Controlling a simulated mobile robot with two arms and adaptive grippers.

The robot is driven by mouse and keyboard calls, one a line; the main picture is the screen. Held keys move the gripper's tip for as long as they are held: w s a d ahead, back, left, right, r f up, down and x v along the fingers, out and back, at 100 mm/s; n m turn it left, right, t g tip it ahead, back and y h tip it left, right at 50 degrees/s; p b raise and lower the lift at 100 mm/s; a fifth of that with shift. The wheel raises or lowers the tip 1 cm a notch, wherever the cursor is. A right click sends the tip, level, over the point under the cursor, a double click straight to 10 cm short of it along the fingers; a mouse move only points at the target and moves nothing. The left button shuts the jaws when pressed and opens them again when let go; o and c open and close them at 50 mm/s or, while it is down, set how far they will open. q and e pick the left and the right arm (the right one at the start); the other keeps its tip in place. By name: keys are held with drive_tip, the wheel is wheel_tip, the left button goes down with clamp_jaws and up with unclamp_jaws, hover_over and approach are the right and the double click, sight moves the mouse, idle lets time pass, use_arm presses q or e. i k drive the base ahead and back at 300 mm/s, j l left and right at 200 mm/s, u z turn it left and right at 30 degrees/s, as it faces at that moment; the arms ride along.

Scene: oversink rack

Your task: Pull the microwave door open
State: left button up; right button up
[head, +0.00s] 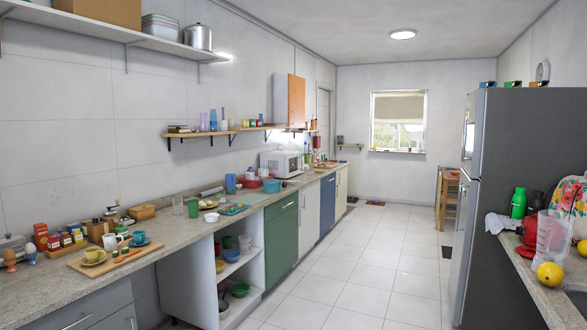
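The white microwave (282,163) stands on the left counter, far down the room against the left wall. Its front faces toward the aisle, and its door looks shut, though it is small at this distance. A red bowl (271,185) and other small items stand on the counter just in front of it. Neither of my grippers shows in the head view.
The left counter (165,228) is crowded with cups, bowls and jars. A green cabinet door (280,238) is below it. The tiled floor (365,245) is clear down the aisle. A grey fridge (520,170) and another counter (545,290) bound the right side.

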sight(292, 160)
drive_tip(key=i+z, duration=0.25)
drive_tip(key=i, duration=0.3)
drive_tip(key=i+j+z, duration=0.15)
drive_tip(key=i+z, duration=0.15)
drive_tip(key=i, duration=0.25)
drive_tip(key=i+z, duration=0.45)
drive_tip(key=i, duration=1.8)
drive_tip(key=i+j+u, duration=0.1)
drive_tip(key=i+u, duration=0.15)
drive_tip(key=i, duration=0.55)
drive_tip(key=i+u, duration=0.25)
drive_tip(key=i, duration=0.55)
drive_tip(key=i+l+u, duration=0.25)
drive_tip(key=i, duration=0.55)
drive_tip(key=i+u, duration=0.1)
drive_tip(key=i, duration=0.95)
drive_tip(key=i+l+u, duration=0.15)
drive_tip(key=i, duration=0.9)
